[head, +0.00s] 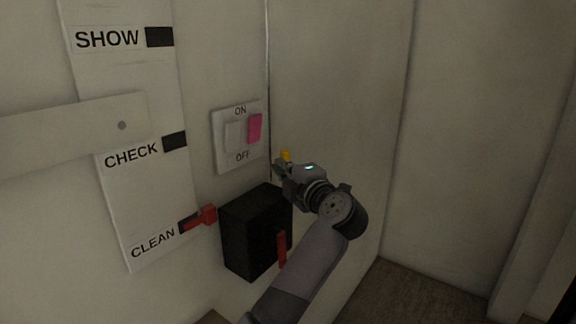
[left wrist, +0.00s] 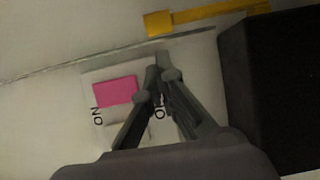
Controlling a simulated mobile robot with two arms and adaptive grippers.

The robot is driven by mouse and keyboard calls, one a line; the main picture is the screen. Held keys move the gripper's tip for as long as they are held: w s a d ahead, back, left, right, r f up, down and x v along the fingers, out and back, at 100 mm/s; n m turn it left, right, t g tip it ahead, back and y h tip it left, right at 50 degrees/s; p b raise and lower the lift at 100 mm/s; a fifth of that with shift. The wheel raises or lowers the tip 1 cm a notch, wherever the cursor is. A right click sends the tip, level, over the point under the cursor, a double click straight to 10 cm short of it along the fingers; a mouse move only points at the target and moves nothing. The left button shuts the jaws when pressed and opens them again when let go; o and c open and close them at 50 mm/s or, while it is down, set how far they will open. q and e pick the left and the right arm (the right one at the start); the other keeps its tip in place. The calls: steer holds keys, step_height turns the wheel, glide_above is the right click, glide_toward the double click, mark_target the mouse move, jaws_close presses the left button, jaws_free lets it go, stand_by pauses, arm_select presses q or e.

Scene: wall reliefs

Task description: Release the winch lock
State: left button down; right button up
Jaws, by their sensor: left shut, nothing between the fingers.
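A black box (head: 245,235) is fixed to the wall, with a red handle (head: 282,250) on its front; its dark side (left wrist: 270,90) fills the right of the left wrist view. A yellow bar with a square end (left wrist: 200,18) lies beside the box in that view, and a small yellow part (head: 286,156) shows behind my gripper in the head view. I cannot tell which part is the winch lock. My left gripper (head: 279,168) is just above the box, shut and empty. Its fingertips (left wrist: 163,72) meet in front of the switch plate, apart from the yellow bar.
A white ON/OFF plate (head: 222,112) with a pink rocker (head: 255,128) is above the box. A panel labelled SHOW, CHECK and CLEAN (head: 135,205) has a red lever (head: 203,217) at CLEAN. A wall corner is close; floor (head: 420,295) is open at right.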

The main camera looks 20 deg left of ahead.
arm_select(q)
steer(key=p+x, duration=0.1)
steer(key=x, duration=0.3)
steer(key=shift+w+a+r, duration=0.1)
steer(key=shift+a, duration=0.05)
steer(key=shift+w+a, duration=0.35)
steer(key=shift+w, duration=0.05)
arm_select(e)
steer(key=shift+r, duration=1)
arm_select(q)
steer(key=shift+d, duration=0.1)
arm_select(e)
steer(key=shift+f, duration=0.1)
arm_select(q)
steer(key=shift+d+f, duration=0.1)
steer(key=shift+f, duration=0.15)
steer(key=shift+s+d+r+t, duration=0.1)
steer(key=shift+s+d+t, duration=0.05)
steer(key=shift+d+t, duration=0.15)
arm_select(e)
steer(key=shift+s+d+f, duration=0.1)
steer(key=shift+d+f, duration=0.2)
steer(key=shift+d, duration=0.05)
